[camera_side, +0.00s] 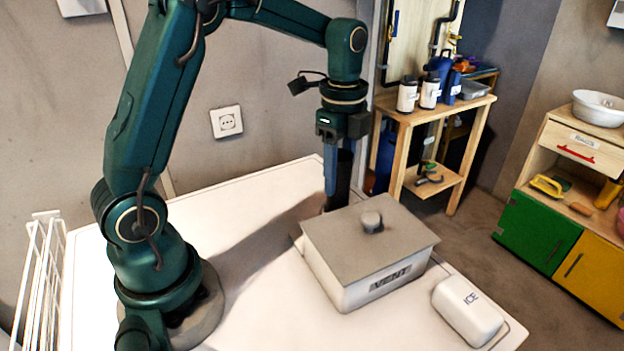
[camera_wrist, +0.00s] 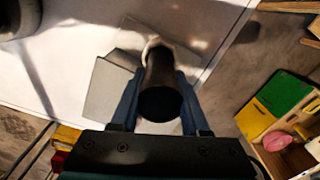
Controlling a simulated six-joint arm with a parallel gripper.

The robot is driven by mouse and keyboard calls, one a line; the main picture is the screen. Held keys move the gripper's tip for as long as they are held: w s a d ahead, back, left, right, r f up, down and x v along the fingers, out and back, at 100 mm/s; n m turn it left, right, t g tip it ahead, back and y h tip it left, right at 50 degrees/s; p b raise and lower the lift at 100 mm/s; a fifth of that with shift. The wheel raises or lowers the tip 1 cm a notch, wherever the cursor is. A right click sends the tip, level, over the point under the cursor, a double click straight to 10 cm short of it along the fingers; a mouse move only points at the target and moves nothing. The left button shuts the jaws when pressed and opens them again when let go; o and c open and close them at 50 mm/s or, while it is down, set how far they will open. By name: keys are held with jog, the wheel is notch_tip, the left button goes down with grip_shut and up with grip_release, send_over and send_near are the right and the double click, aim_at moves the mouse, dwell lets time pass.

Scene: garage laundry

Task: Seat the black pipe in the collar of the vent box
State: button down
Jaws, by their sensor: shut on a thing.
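The vent box (camera_side: 350,285) stands on the white table in the side view, light-coloured with a grey lid, a small grey knob and a VENT label. My gripper (camera_side: 337,188) is behind it, pointing down, shut on the upright black pipe (camera_side: 345,172). The box hides the pipe's lower end in this view. In the wrist view my gripper (camera_wrist: 158,80) has the black pipe (camera_wrist: 160,72) between its two blue fingers. A pale ring, apparently the collar (camera_wrist: 150,43), shows at the pipe's far end, against grey surfaces. I cannot tell whether the pipe is inside it.
A white ICE container (camera_side: 467,312) stands right of the box near the table edge. A white wire rack (camera_side: 38,275) is at the left. A wooden shelf (camera_side: 440,110) with bottles and a coloured cabinet (camera_side: 540,228) stand beyond the table.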

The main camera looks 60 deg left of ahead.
aim_at(338, 188)
jog(key=shift+f, duration=1.4)
jog(key=shift+f, duration=0.15)
jog(key=shift+c, duration=2)
grip_release()
